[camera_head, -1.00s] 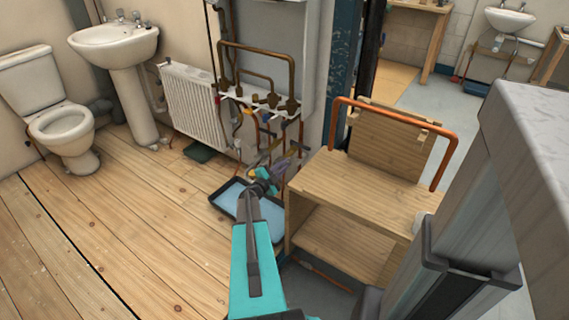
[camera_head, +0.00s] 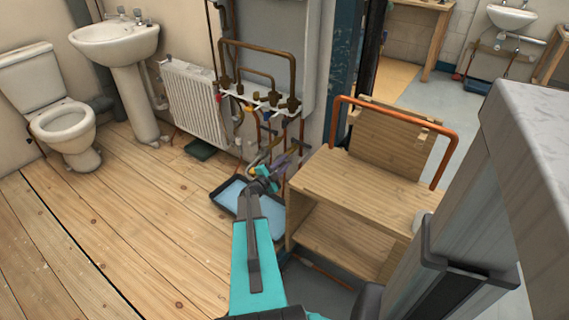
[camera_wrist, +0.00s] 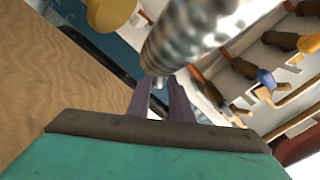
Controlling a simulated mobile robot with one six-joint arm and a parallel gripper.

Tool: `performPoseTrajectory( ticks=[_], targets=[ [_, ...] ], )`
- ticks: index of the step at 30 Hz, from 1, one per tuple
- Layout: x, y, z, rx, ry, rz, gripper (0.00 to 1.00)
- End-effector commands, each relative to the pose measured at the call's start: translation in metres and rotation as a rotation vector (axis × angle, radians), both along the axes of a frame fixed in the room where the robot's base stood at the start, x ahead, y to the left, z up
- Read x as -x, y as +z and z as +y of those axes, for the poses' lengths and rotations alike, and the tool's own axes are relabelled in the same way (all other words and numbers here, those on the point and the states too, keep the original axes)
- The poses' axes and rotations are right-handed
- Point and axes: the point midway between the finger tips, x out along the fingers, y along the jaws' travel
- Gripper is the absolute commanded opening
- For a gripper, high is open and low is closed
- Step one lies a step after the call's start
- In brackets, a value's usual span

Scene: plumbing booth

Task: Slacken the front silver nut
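My gripper (camera_head: 279,164) is low among the pipes, above the blue tray, between the pipe board and the wooden bench. In the wrist view, the two purple fingers of my gripper (camera_wrist: 160,97) stand a little apart with a narrow gap between them. A blurred, ribbed silver part (camera_wrist: 185,35) lies right at the fingertips and hides their ends. I cannot tell whether this is the front silver nut or a hose beside it, or whether the fingers touch it. In the head view, the nut is too small to make out.
The wooden bench (camera_head: 350,190) with an orange pipe (camera_head: 395,110) is close on the right. A blue tray (camera_head: 228,196) lies below. Copper pipes (camera_head: 258,65) and a radiator (camera_head: 193,104) are behind. In the wrist view, brass fittings (camera_wrist: 110,12) are near. Floor at left is clear.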

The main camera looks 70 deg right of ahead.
Motion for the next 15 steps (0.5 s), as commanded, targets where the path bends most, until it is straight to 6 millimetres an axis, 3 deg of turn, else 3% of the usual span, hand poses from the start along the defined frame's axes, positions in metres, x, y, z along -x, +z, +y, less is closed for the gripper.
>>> performPoseTrajectory(
  ticks=[8, 15],
  targets=[
    [-0.005, 0.001, 0.019, 0.000, 0.002, -0.001, 0.20],
    [-0.013, 0.001, 0.053, -0.001, 0.003, 0.001, 0.20]
  ],
)
